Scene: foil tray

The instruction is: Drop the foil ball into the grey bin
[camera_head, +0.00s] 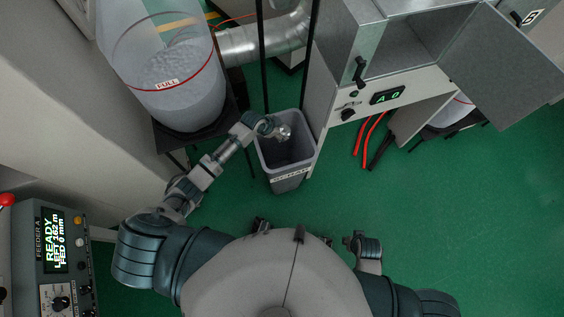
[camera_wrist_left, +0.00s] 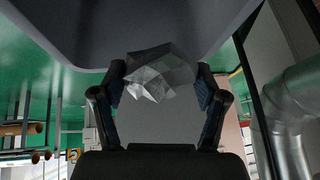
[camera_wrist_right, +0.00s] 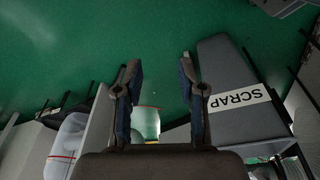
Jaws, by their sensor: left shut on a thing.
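The foil ball (camera_wrist_left: 158,75) is crumpled and silvery, held between the fingers of my left gripper (camera_wrist_left: 160,88) in the left wrist view. In the head view the foil ball (camera_head: 283,131) is over the opening of the grey bin (camera_head: 290,184), near its far rim, with my left gripper (camera_head: 273,130) at its left side. The grey bin has a pale label on its near side. In the right wrist view the bin (camera_wrist_right: 232,78) lies to the right with a SCRAP label. My right gripper (camera_wrist_right: 160,80) is open and empty there, apart from the bin.
A clear hopper (camera_head: 170,90) with pale contents stands left of the bin. A grey cabinet (camera_head: 370,75) with an open door (camera_head: 508,70) stands to the right. A feeder panel (camera_head: 58,260) is at the lower left. Green floor (camera_head: 450,200) is free at right.

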